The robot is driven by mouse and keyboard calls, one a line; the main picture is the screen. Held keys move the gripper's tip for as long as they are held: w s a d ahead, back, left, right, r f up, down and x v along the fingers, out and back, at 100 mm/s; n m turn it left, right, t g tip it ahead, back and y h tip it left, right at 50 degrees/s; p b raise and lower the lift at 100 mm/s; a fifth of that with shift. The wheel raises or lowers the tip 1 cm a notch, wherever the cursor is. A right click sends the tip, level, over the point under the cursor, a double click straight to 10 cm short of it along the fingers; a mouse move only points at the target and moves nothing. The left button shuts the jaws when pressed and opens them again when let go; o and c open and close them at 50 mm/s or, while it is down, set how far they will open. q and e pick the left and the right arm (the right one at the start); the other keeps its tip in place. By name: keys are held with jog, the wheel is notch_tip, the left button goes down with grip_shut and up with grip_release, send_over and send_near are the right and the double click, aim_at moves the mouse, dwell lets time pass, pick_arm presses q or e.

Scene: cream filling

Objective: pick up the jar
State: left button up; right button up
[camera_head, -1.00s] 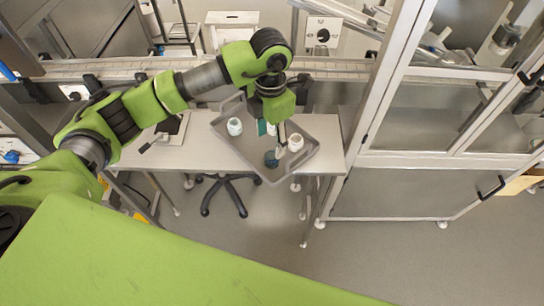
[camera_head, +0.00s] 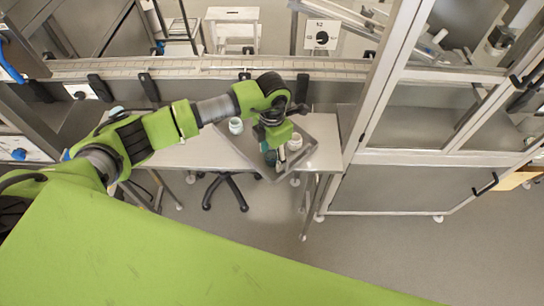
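A small dark teal jar (camera_head: 271,159) stands in a grey tray (camera_head: 322,155) on the table. My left gripper (camera_head: 273,153) points down at it, with one finger on each side. The fingers look spread, with the jar between them; whether they touch it is too small to tell. A white jar (camera_head: 295,141) stands just right of the gripper, close to the right finger. Another white jar (camera_head: 236,126) stands at the tray's left side, partly beside my arm. My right gripper is not in view.
The metal table (camera_head: 200,155) is partly covered by my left arm. A conveyor (camera_head: 180,66) runs behind it. A glazed metal-framed cabinet (camera_head: 400,120) stands close on the right. A chair base (camera_head: 228,185) is under the table, and the floor in front is clear.

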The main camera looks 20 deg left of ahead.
pick_arm(q)
jog(key=c, duration=0.8)
jog(key=shift+r, duration=0.1)
